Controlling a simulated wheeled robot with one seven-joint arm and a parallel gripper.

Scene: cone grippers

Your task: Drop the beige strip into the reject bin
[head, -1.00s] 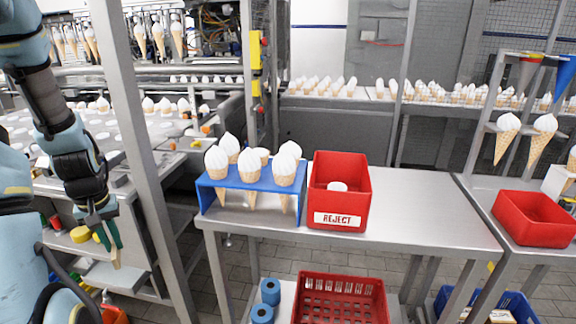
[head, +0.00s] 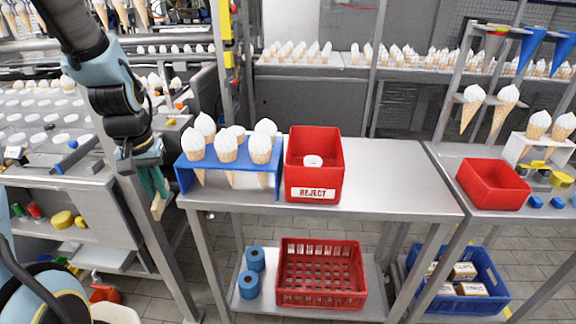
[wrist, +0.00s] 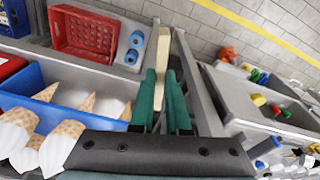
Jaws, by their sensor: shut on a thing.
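My gripper (head: 155,186) hangs at the left of the steel table, left of the blue cone rack, with its green fingers pointing down. It is shut on the beige strip (head: 157,208), which sticks out below the fingertips. In the wrist view the beige strip (wrist: 162,55) shows between the green fingers of my gripper (wrist: 162,88). The red reject bin (head: 314,185) stands on the table right of the rack, open at the top, with a white round thing inside. The bin is to the right of my gripper and apart from it.
The blue rack (head: 225,180) with several ice cream cones stands between my gripper and the bin. A steel post (head: 140,225) rises close to my gripper. A red crate (head: 321,275) and blue rolls (head: 250,272) are on the lower shelf. The table's right part (head: 395,185) is clear.

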